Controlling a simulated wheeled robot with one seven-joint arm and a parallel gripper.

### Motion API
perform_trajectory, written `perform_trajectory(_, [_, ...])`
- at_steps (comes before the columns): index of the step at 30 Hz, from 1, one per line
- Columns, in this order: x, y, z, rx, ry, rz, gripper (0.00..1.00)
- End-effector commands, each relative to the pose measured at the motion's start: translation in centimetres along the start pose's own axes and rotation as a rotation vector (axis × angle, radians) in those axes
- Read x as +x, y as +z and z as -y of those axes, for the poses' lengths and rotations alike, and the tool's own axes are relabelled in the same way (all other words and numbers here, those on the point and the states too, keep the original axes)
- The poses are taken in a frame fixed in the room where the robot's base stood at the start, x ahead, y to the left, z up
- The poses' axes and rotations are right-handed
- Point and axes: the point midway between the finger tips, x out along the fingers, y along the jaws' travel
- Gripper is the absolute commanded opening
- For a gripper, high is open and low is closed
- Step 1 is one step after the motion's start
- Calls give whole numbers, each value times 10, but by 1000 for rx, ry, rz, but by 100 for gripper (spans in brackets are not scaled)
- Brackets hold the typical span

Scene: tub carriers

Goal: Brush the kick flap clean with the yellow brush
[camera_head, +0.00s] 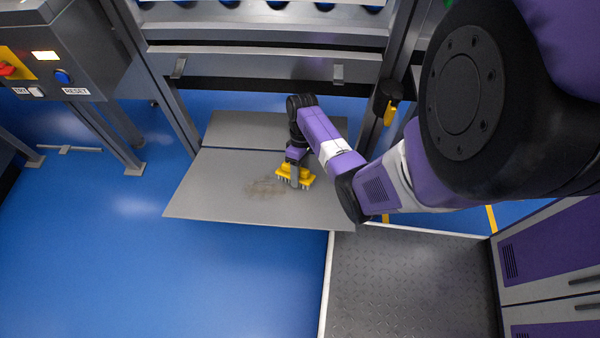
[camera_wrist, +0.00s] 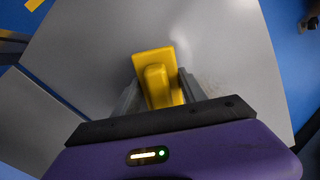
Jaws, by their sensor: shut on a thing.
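The kick flap (camera_head: 215,190) is a grey two-part panel lying low over the blue floor, below the machine frame. A brownish dirt smear (camera_head: 264,188) lies on its front part, just left of the brush. The yellow brush (camera_head: 309,181) has its bristles pointing down at the flap, and I cannot tell whether they touch it. My gripper (camera_head: 295,174) is shut on the brush. In the wrist view the yellow brush (camera_wrist: 154,68) sits between the two grey fingers of my gripper (camera_wrist: 158,95), with the grey flap (camera_wrist: 225,50) behind it. Part of the smear is hidden there.
A control box with a RESET label (camera_head: 76,91) stands at the upper left on grey legs. A dark chequered plate (camera_head: 400,285) lies at the lower right, beside purple-fronted cabinets (camera_head: 550,250). A dark holder (camera_head: 385,95) hangs on the right post.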

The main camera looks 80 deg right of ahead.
Motion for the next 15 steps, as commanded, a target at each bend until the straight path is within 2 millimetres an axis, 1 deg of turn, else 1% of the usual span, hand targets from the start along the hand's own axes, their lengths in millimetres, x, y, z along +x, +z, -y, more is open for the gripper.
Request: perform_trajectory(15, [10,0,0,-1,0,1,0])
